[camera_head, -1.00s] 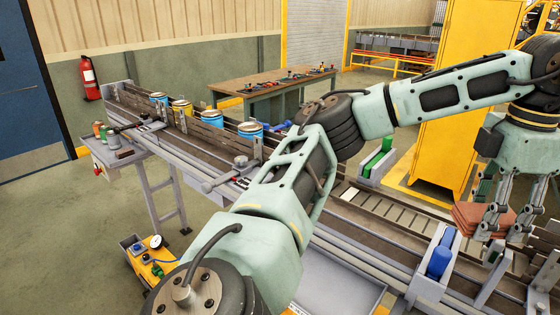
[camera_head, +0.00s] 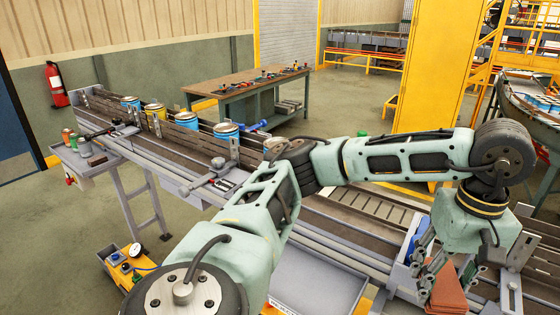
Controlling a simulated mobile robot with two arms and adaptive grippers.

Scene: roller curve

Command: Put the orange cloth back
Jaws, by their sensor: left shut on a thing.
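The orange cloth (camera_head: 449,293) is in my left gripper (camera_head: 440,275) at the lower right of the head view. The gripper points down and is shut on the cloth, which hangs below the fingers as a folded, reddish-orange piece. The gripper is over the near right end of the roller conveyor (camera_head: 360,204). I cannot tell whether the cloth touches anything below it. My right gripper is not in view.
Several cans, such as a blue one (camera_head: 226,133), stand along the line at left. A grey tray (camera_head: 318,285) is at the bottom. A workbench (camera_head: 248,86) stands behind.

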